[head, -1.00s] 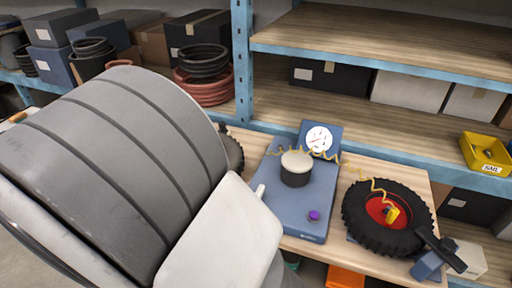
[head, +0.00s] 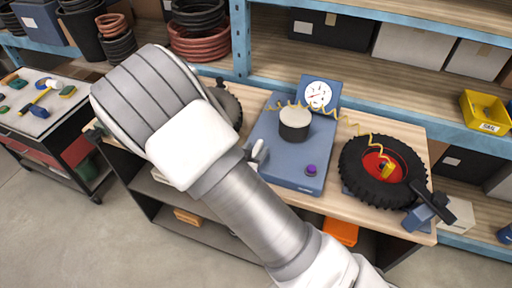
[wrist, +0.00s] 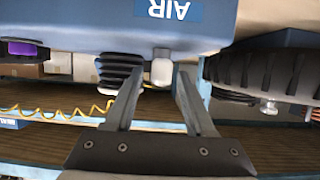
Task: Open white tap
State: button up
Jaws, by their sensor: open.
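The white tap (head: 258,150) shows at the left edge of the blue air device (head: 270,160), partly behind my arm in the head view. The gripper is hidden in the head view.
The blue device carries a gauge (head: 317,94), a round white-topped part (head: 294,122) and a purple button (head: 311,170). A yellow coiled hose (head: 345,121) runs to a black tyre (head: 358,172) on the right. A cart (head: 52,125) with tools stands left; shelves rise behind.

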jog(key=shift+w+d+f, duration=0.15)
jog(key=shift+w, duration=0.2)
jog(key=shift+c, duration=0.3)
grip_shut()
